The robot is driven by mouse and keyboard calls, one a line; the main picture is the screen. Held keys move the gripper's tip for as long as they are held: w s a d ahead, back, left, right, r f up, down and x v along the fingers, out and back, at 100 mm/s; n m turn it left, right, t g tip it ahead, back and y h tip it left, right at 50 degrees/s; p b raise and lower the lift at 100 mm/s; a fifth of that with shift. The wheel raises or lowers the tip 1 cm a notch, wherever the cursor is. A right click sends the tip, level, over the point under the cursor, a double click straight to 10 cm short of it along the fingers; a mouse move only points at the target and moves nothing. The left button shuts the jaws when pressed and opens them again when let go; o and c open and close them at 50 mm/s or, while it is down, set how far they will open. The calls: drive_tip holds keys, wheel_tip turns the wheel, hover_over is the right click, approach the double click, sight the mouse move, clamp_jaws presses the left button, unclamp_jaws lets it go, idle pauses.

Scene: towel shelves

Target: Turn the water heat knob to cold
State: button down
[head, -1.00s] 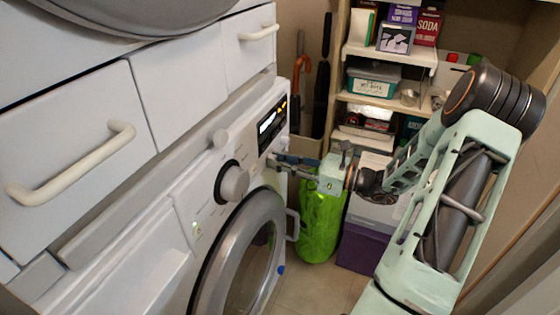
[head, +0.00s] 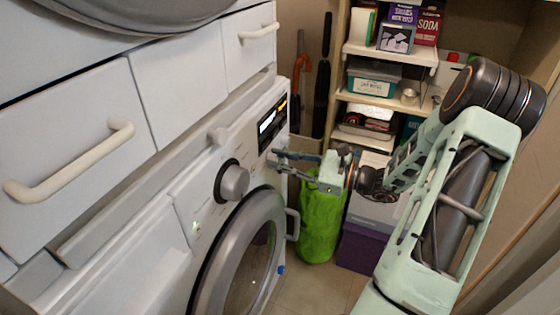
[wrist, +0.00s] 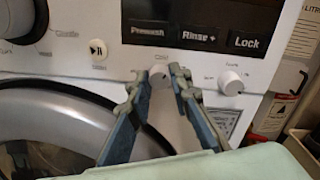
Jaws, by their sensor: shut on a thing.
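The small light water heat knob (wrist: 159,80) is on the white washing machine's front panel, below the dark display. Small lettering above it is hard to read in the wrist view. My gripper (wrist: 157,76) has one finger on each side of this knob and is shut on it. In the head view my gripper (head: 276,160) reaches the panel from the right, below the lit display. There the fingers hide the small knob, and its exact setting cannot be read.
A second small knob (wrist: 231,82) sits to the right on the panel. A large dial (head: 234,182) is to the left, above the round door (head: 240,250). A green bag (head: 318,222) and shelves (head: 385,102) stand behind my arm.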

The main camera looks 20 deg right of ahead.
drive_tip(key=n+b, duration=0.1)
drive_tip(key=n, duration=0.2)
drive_tip(key=shift+f+n, duration=0.1)
drive_tip(key=shift+n, duration=0.2)
drive_tip(key=shift+n+b, duration=1.05)
drive_tip(key=shift+n, duration=0.65)
drive_tip(key=c, duration=1.8)
unclamp_jaws()
drive_tip(key=shift+o, duration=0.2)
drive_tip(key=shift+s+d, duration=0.1)
drive_tip(key=v, duration=1.2)
drive_tip(key=shift+r, duration=0.2)
